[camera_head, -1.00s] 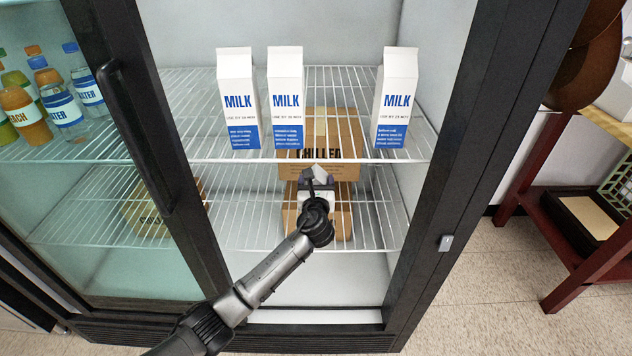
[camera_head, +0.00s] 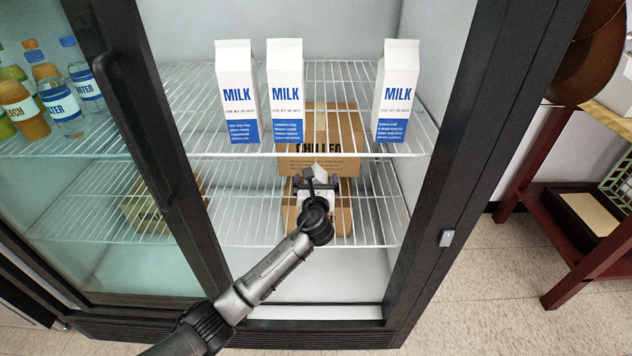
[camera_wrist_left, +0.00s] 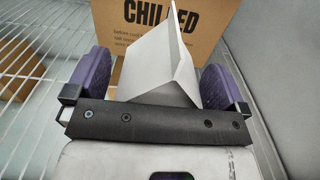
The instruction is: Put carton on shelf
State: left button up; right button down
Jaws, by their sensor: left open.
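A white gable-topped carton (camera_head: 319,172) stands between the spread fingers of my left gripper (camera_head: 317,184), in front of the cardboard boxes. In the left wrist view the carton's white top (camera_wrist_left: 165,65) shows between the two purple finger pads, with a gap on each side. The gripper body hides its lower part, so I cannot tell what it rests on. Three milk cartons stand upright on the upper wire shelf (camera_head: 340,85): the left one (camera_head: 238,95), the middle one (camera_head: 286,95) and the right one (camera_head: 396,95). My right gripper is out of view.
A box marked CHILLED (camera_head: 335,125) stands behind the carton, on another box over the lower wire shelf (camera_head: 245,232). A black door frame (camera_head: 160,140) borders the opening at left, with bottles (camera_head: 62,105) behind glass. The upper shelf has a gap between the middle and right cartons.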

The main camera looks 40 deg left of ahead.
pick_arm(q)
jog(key=shift+r, duration=0.2)
jog(key=p+v, duration=0.4)
jog(key=v, duration=0.7)
jog(key=s+d+f+n+g+h, duration=0.3)
jog(key=s+f+n, duration=0.4)
jog(key=s, duration=0.2)
jog(key=s+d+f+n+g+h, duration=0.3)
jog(key=s+f+n, duration=0.35)
jog(key=s, duration=0.25)
jog(key=s+d+f+n+g+h, duration=0.1)
jog(key=s+d+n+g+h, duration=0.1)
jog(key=s+n, duration=0.4)
jog(key=s+d+f+n+g+h, duration=0.1)
jog(key=s+d+n, duration=0.4)
jog(key=s, duration=0.8)
jog(key=n+g+h, duration=0.1)
jog(key=h, duration=0.1)
jog(key=shift+s+d+n+h, duration=0.25)
jog(key=shift+s+n+h, duration=0.05)
jog(key=shift+s+n, duration=0.05)
